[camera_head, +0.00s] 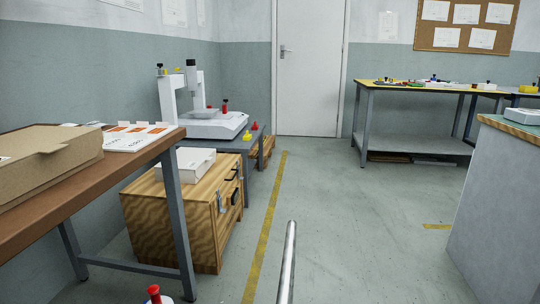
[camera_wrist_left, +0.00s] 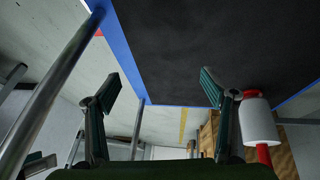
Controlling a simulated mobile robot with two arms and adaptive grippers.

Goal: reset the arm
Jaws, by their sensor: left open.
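My left gripper (camera_wrist_left: 160,86) shows in the left wrist view. Its two dark green fingers are spread wide with nothing between them. A dark panel with blue edges (camera_wrist_left: 225,45) fills the upper part of that view beyond the fingers. A white cylinder with a red part (camera_wrist_left: 258,122) is beside the right finger; whether they touch cannot be told. Neither gripper shows in the head view. The white gantry machine (camera_head: 212,124) stands on a grey table by the left wall, apart from any gripper there.
A brown table (camera_head: 150,160) with a cardboard box (camera_head: 50,160) is at near left, beside a wooden cabinet (camera_head: 200,232). A red knob (camera_head: 153,292) shows at the bottom edge. A workbench (camera_head: 420,88) stands at the back, a counter (camera_head: 500,210) at right. The middle floor is largely clear.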

